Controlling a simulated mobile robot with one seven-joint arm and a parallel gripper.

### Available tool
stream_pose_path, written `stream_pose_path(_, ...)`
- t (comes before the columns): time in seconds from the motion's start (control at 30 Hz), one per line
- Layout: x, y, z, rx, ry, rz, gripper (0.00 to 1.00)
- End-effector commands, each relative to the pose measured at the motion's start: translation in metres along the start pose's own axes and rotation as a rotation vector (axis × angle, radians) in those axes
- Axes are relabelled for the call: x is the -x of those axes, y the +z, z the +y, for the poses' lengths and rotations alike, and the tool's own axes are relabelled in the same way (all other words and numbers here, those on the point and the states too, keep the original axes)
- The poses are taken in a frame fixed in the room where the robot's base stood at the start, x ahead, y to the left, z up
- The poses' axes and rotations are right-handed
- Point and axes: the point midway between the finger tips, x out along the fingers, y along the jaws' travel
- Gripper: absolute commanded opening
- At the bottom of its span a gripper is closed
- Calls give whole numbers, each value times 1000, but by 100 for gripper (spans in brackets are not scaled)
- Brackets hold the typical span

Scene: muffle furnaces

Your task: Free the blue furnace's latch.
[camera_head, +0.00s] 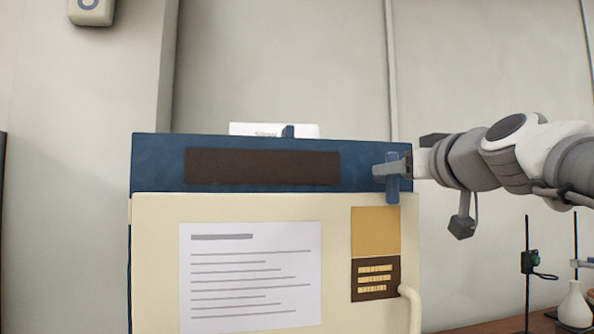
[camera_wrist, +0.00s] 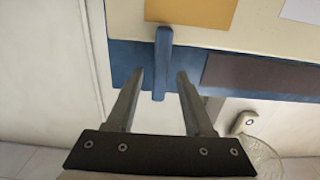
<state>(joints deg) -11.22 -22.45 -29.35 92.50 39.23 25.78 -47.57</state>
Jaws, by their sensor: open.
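The blue furnace (camera_head: 150,165) has a cream door (camera_head: 150,260) with a white text sheet and a curved handle (camera_head: 412,310) at its right. The latch is a small blue upright bar (camera_head: 392,192) at the door's top right, overlapping the door's top edge. My gripper (camera_head: 383,170) reaches in from the right at the latch. In the wrist view, the latch (camera_wrist: 163,50) stands between the two open fingers of my gripper (camera_wrist: 160,76), with a visible gap on each side. The finger tips hide part of the latch in the head view.
A dark brown panel (camera_head: 260,166) runs along the furnace's upper front. A white box (camera_head: 250,129) shows behind its top. At the lower right, a white flask (camera_head: 575,308) and stands rest on a wooden surface.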

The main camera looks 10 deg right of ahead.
Motion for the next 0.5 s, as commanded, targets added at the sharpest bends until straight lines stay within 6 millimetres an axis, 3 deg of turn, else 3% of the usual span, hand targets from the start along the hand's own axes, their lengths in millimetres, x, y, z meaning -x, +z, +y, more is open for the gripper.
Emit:
stream_pose_path(0.2,-16,0,0,0,1,0,52)
stream_pose_path(0.5,-17,0,0,1,1,1,52)
